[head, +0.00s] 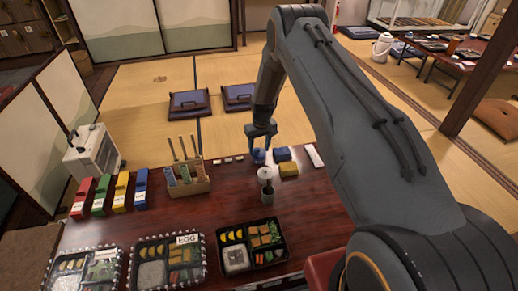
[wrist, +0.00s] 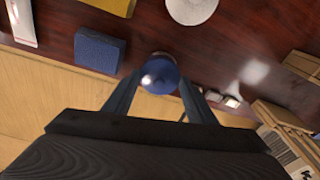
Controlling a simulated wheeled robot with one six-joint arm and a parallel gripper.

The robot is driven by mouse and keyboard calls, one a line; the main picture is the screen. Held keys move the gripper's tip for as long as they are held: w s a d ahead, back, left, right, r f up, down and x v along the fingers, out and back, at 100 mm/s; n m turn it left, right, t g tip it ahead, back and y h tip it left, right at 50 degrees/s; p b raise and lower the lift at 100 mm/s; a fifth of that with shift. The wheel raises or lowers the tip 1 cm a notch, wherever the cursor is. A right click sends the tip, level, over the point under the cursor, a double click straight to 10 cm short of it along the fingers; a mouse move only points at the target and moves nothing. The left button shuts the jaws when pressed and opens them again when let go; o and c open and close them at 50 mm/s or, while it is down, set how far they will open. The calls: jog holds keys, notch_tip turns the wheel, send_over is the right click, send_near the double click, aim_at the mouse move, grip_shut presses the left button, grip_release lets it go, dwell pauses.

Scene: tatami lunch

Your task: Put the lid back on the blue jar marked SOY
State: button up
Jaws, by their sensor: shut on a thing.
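My gripper (head: 259,147) points down at the far edge of the dark red table. It is shut on a small blue round piece (head: 258,157). In the wrist view the piece (wrist: 160,76) shows as a glossy dome between the two fingertips (wrist: 158,84). I cannot tell whether it is the lid alone or rests on the blue jar; no SOY mark is readable. A pale round-topped container (head: 265,172) stands just nearer the camera, apart from the piece. Its white top shows in the wrist view (wrist: 192,8).
Right of my gripper lie a blue block (head: 281,154), a yellow block (head: 289,169) and a white packet (head: 313,155). Left are small white pieces (head: 227,160) and a wooden caddy (head: 202,186). Lunch boxes (head: 254,268) line the front.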

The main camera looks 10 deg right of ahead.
dwell(0.3)
jog(key=o, duration=1.6)
jog(key=shift+r, duration=0.1)
jog(key=shift+r+p, duration=1.45)
jog(key=shift+r, duration=1.95)
grip_shut()
